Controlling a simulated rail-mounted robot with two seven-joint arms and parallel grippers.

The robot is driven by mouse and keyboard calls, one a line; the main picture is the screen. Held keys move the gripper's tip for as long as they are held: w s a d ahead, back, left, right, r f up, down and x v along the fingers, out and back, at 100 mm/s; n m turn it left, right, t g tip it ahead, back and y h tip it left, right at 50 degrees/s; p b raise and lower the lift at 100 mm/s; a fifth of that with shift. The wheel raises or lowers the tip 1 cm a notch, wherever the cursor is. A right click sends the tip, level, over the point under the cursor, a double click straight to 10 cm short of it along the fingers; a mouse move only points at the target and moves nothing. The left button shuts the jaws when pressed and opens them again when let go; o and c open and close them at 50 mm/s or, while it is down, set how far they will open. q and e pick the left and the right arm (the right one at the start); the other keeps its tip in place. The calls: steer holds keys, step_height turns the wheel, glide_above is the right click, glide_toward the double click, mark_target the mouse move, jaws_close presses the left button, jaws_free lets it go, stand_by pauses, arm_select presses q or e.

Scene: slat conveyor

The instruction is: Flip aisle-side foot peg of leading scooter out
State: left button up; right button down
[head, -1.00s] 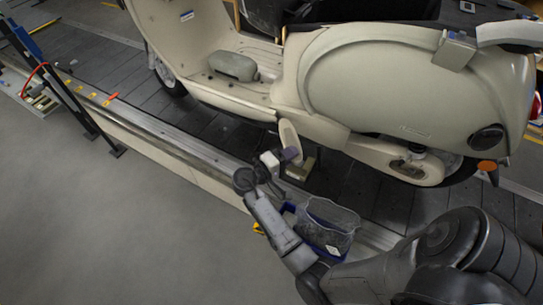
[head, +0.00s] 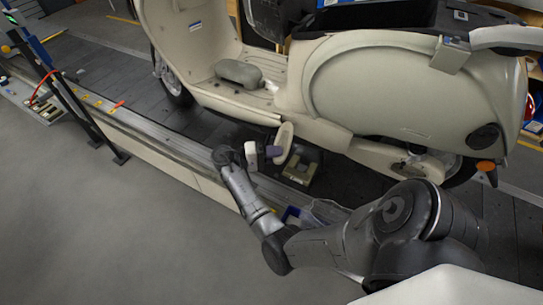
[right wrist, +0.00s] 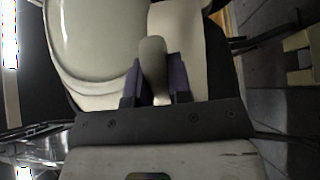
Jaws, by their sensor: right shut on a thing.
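The cream scooter (head: 390,85) stands on the slat conveyor, its side toward me. Its near-side foot peg (head: 284,142), a pale elongated paddle, hangs below the body and leans outward at its lower end. My right gripper (head: 273,151) has purple fingertips and is at the peg's lower part. In the right wrist view, the peg (right wrist: 153,62) stands between the two purple fingers (right wrist: 156,88), and the gripper is shut on it. The peg's hinge is not clear to see. My left gripper is not in view.
A grey block (head: 238,72) lies on the scooter's floorboard. A small tan block (head: 299,172) sits below the peg. The conveyor's metal edge rail (head: 170,135) runs along the aisle. A bin (head: 322,211) is partly hidden behind my right arm. The grey floor at left is clear.

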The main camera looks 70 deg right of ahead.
steer(key=shift+f, duration=0.1)
steer(key=c, duration=1.1)
jaws_free()
steer(key=shift+w, duration=0.1)
steer(key=shift+o, duration=0.3)
steer(key=b+v, duration=0.1)
steer(key=v, duration=1.2)
steer(key=shift+w+a, duration=0.2)
steer(key=shift+w, duration=0.15)
